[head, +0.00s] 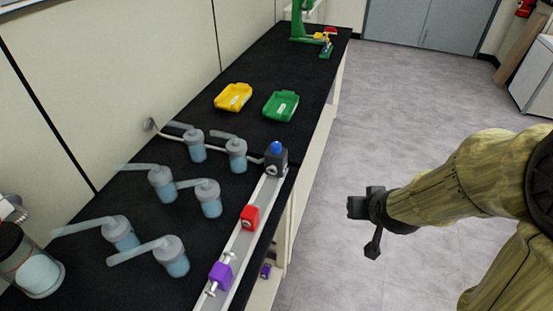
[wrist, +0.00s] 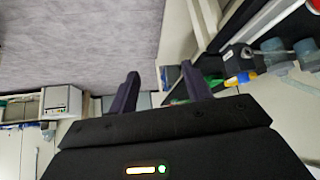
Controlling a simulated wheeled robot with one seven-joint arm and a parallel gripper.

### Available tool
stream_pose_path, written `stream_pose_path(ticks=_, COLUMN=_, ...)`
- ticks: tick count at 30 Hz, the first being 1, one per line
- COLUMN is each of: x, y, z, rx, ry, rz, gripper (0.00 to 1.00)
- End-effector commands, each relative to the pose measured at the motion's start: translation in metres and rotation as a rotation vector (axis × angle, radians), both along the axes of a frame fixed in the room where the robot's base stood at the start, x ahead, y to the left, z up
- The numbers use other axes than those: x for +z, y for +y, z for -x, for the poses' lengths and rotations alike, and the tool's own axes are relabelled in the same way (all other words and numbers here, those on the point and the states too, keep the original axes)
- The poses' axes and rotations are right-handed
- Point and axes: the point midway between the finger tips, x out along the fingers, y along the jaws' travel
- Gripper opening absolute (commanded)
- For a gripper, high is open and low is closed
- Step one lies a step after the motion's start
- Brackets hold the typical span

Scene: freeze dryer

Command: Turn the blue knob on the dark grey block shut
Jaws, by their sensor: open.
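The blue knob (head: 277,148) sits on top of the dark grey block (head: 275,164), at the far end of a pale rail along the bench's right edge in the head view. My gripper (head: 362,224) is open and empty, off the bench to the right of the block, over the floor. A clear gap lies between it and the knob. The wrist view shows my gripper's two dark fingers (wrist: 161,86) spread apart with nothing between them. The knob's exact turn angle is too small to tell.
A red block (head: 249,217) and a purple block (head: 220,275) stand nearer on the same rail. Several blue-filled flasks (head: 208,199) stand left of it. Yellow (head: 233,97) and green (head: 281,105) trays lie farther back. The floor (head: 415,115) right of the bench is open.

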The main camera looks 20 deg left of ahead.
Motion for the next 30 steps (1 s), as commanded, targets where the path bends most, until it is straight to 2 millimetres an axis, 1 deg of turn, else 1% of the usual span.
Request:
stream_pose_path(ticks=1, x=-0.022, y=0.016, z=-0.010, rx=0.037, ry=-0.060, rz=-0.015, gripper=0.49)
stream_pose_path(ticks=3, x=-0.031, y=0.039, z=-0.023, rx=0.083, ry=-0.155, rz=-0.041, gripper=0.49)
stream_pose_path(ticks=6, x=-0.040, y=0.071, z=-0.037, rx=0.142, ry=-0.290, rz=-0.086, gripper=0.49)
stream_pose_path(ticks=9, x=-0.047, y=0.102, z=-0.046, rx=0.194, ry=-0.424, rz=-0.138, gripper=0.49)
stream_pose_path(ticks=11, x=-0.050, y=0.120, z=-0.049, rx=0.219, ry=-0.503, rz=-0.174, gripper=0.49)
stream_pose_path(ticks=12, x=-0.052, y=0.132, z=-0.050, rx=0.235, ry=-0.555, rz=-0.199, gripper=0.49)
stream_pose_path(ticks=15, x=-0.054, y=0.156, z=-0.048, rx=0.266, ry=-0.675, rz=-0.260, gripper=0.49)
stream_pose_path(ticks=18, x=-0.051, y=0.173, z=-0.045, rx=0.281, ry=-0.766, rz=-0.311, gripper=0.49)
stream_pose_path(ticks=21, x=-0.047, y=0.180, z=-0.043, rx=0.286, ry=-0.816, rz=-0.337, gripper=0.49)
stream_pose_path(ticks=25, x=-0.042, y=0.182, z=-0.042, rx=0.288, ry=-0.834, rz=-0.347, gripper=0.49)
stream_pose_path(ticks=30, x=-0.041, y=0.182, z=-0.042, rx=0.287, ry=-0.833, rz=-0.345, gripper=0.49)
